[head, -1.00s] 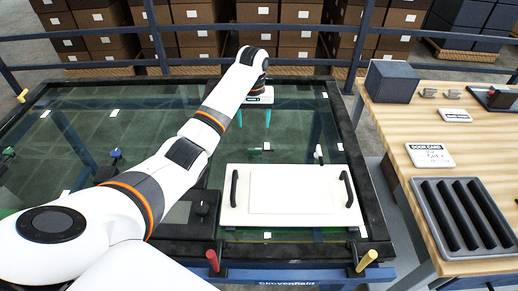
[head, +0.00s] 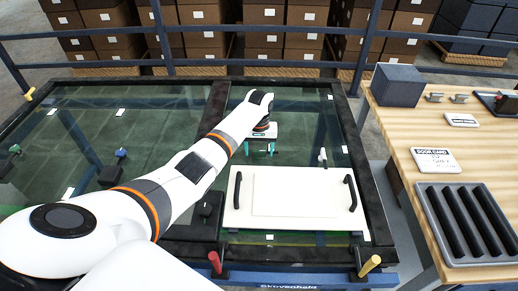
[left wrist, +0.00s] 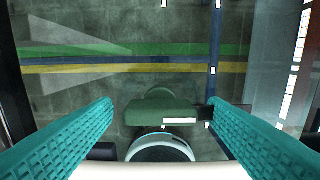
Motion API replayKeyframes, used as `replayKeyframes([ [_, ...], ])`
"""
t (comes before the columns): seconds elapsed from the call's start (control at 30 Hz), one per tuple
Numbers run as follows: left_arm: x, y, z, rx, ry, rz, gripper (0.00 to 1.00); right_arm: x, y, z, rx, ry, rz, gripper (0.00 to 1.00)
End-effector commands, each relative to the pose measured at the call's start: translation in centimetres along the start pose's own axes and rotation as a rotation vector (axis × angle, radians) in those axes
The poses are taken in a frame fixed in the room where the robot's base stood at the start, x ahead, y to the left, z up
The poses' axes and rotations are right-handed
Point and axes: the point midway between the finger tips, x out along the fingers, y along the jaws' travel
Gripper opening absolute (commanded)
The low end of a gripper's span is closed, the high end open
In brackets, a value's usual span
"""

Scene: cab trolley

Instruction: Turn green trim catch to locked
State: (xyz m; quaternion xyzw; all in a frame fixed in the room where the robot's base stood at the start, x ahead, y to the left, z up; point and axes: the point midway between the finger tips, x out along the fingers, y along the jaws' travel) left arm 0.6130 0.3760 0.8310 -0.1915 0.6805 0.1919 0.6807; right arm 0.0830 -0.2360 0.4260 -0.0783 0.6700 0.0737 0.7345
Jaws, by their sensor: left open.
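My left gripper (head: 260,148) is over the glass, just behind the white panel's back edge. In the left wrist view its two teal fingers (left wrist: 160,104) are spread apart. A green part with a rounded top and a white label, which looks like the green trim catch (left wrist: 150,112), shows between and beyond the fingertips. I see no finger closed on it. A small dark block (left wrist: 205,113) lies at its right end, near the right fingertip. In the head view the hand hides this green part. I cannot tell its turned position. My right gripper is not in view.
The white panel (head: 240,215) with two black handles lies on the glass in front of the hand. A blue knob (head: 121,152) and a small green knob (head: 15,149) are further left. A wooden bench (head: 395,128) with a grey ribbed tray (head: 447,258) stands at right.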

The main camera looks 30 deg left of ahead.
Motion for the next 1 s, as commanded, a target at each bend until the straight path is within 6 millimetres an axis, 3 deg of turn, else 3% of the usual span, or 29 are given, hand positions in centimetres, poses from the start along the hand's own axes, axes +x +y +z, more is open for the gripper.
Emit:
replayKeyframes([
  [0.17, 0.0, 0.0, 0.0, 0.0, 0.0, 0.0, 0.67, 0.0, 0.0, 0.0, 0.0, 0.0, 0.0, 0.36],
  [0.43, 0.0, 0.0, 0.0, 0.0, 0.0, 0.0, 0.23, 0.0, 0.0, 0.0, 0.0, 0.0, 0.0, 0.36],
  [0.77, -0.1, 0.0, 0.0, 0.045, 0.002, 0.0, 0.23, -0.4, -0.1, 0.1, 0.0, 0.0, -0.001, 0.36],
  [1.0, -0.3, 0.0, 0.0, 0.192, 0.002, 0.0, 0.23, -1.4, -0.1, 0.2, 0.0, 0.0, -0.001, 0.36],
])
